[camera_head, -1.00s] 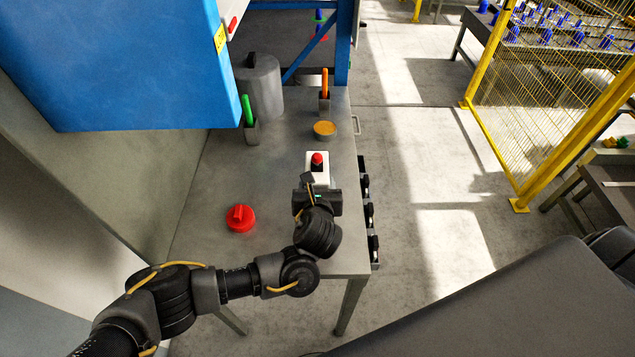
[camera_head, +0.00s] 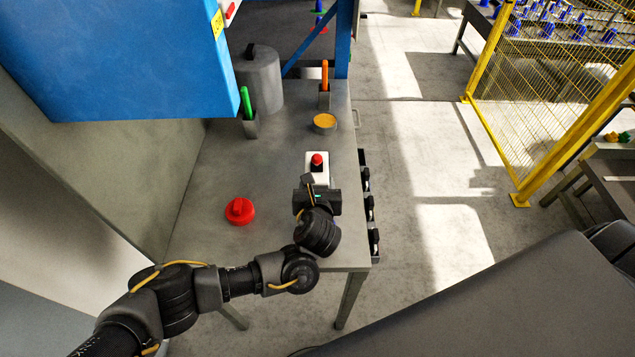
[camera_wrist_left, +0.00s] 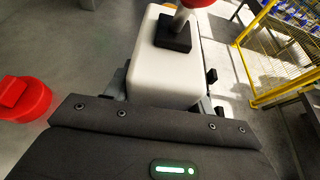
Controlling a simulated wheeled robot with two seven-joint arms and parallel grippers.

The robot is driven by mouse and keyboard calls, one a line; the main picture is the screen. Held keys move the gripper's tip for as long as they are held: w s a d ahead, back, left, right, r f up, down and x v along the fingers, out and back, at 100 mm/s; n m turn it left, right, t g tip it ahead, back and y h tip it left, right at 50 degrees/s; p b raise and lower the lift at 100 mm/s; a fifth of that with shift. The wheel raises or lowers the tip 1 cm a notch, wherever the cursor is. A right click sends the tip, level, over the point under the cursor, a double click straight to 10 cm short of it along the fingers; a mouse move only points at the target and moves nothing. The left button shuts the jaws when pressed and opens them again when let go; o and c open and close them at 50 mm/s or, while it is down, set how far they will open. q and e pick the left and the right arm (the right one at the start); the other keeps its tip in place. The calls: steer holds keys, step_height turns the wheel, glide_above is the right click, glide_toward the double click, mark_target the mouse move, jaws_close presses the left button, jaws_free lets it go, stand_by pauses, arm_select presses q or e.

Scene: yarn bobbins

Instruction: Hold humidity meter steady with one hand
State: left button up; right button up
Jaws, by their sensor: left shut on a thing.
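The humidity meter, a white box with a red knob on top (camera_head: 317,165), stands on the grey metal table near its right edge. My left gripper (camera_head: 318,184) comes at it from the front and is shut on it. In the left wrist view the white box (camera_wrist_left: 165,75) fills the space just ahead of the gripper, with a black square base and a red top above it. The gripper's fingers (camera_wrist_left: 165,88) are mostly hidden beside and below the box. My right gripper is not in view.
A red lidded knob-like object (camera_head: 240,212) lies on the table (camera_head: 210,190) left of my gripper. An orange-topped bowl (camera_head: 325,122), holders with a green stick (camera_head: 246,103) and an orange stick (camera_head: 325,77), and a grey canister (camera_head: 262,80) stand farther back. A blue cabinet (camera_head: 130,60) overhangs the left.

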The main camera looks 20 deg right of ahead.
arm_select(q)
steer(key=shift+f+b, duration=0.9)
steer(key=shift+f, duration=1.35)
steer(key=shift+s+a+f, duration=0.1)
steer(key=shift+f, duration=0.5)
